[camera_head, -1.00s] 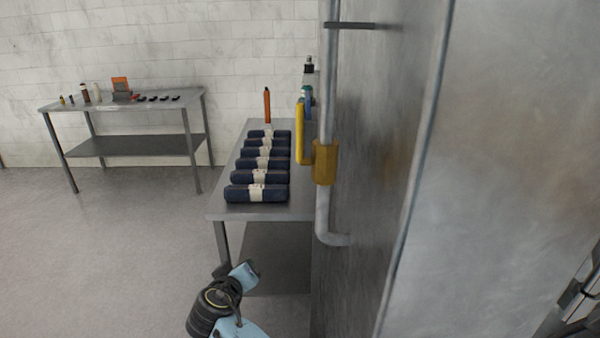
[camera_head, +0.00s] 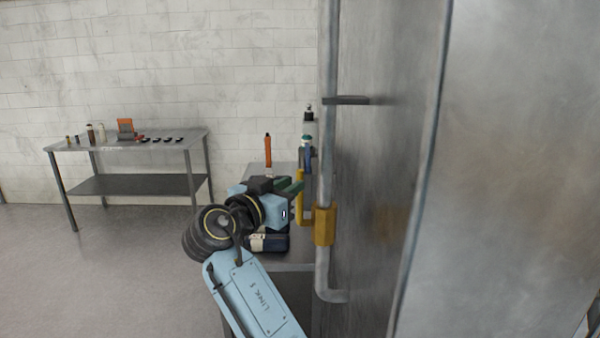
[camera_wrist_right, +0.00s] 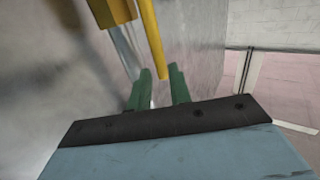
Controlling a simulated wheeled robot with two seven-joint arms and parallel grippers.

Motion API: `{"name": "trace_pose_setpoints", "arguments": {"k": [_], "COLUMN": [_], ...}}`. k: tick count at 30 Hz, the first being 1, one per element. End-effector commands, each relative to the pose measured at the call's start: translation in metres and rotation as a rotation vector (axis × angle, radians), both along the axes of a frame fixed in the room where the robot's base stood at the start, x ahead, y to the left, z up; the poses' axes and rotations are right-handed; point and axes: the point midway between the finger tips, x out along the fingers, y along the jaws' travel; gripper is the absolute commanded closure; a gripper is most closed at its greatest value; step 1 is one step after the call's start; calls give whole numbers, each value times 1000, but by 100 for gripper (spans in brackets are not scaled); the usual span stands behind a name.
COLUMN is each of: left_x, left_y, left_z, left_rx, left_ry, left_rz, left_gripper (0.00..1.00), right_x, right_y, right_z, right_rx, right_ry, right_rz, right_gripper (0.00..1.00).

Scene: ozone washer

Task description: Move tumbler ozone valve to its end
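The ozone valve has a yellow body (camera_head: 325,226) on the vertical pipe, with a yellow handle (camera_head: 301,208) that stands upright to its left. My right gripper (camera_head: 297,187) is at the upper part of the handle; its green fingers partly cover it. In the right wrist view, the valve body (camera_wrist_right: 112,12) is at the top and the handle (camera_wrist_right: 150,40) reaches down to the gap between my right fingers (camera_wrist_right: 160,88). The fingers are apart, with a gap between them. I cannot tell whether either finger touches the handle. My left gripper is not in view.
The large metal washer wall (camera_head: 385,200) stands right beside the pipe (camera_head: 327,120). A metal table (camera_head: 288,268) with a dark roll (camera_head: 272,242), an orange tool (camera_head: 268,150) and bottles is behind my arm. Another table (camera_head: 130,145) stands at the far left. Open floor lies between.

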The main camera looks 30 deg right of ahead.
Motion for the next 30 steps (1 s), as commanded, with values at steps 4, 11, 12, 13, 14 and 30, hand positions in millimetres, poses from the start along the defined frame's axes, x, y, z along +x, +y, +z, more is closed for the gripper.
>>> {"name": "trace_pose_setpoints", "arguments": {"k": [4, 11, 12, 13, 14, 30], "left_x": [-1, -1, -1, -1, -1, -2], "left_y": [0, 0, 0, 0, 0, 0], "left_z": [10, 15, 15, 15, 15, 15], "left_rx": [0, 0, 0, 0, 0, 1], "left_ry": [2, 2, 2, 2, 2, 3], "left_rz": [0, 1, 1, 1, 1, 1], "left_gripper": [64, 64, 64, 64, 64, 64], "right_x": [11, 19, 20, 20, 20, 20], "right_y": [-24, -41, -42, -42, -43, -42], "right_z": [2, 0, 0, 0, 0, -1], "right_rx": [-2, -1, -1, -1, 0, 0], "right_ry": [2, 2, 2, 2, 2, 2], "right_rz": [-1, 1, 1, 2, 2, 2], "right_gripper": [80, 80, 80, 80, 80, 100]}}
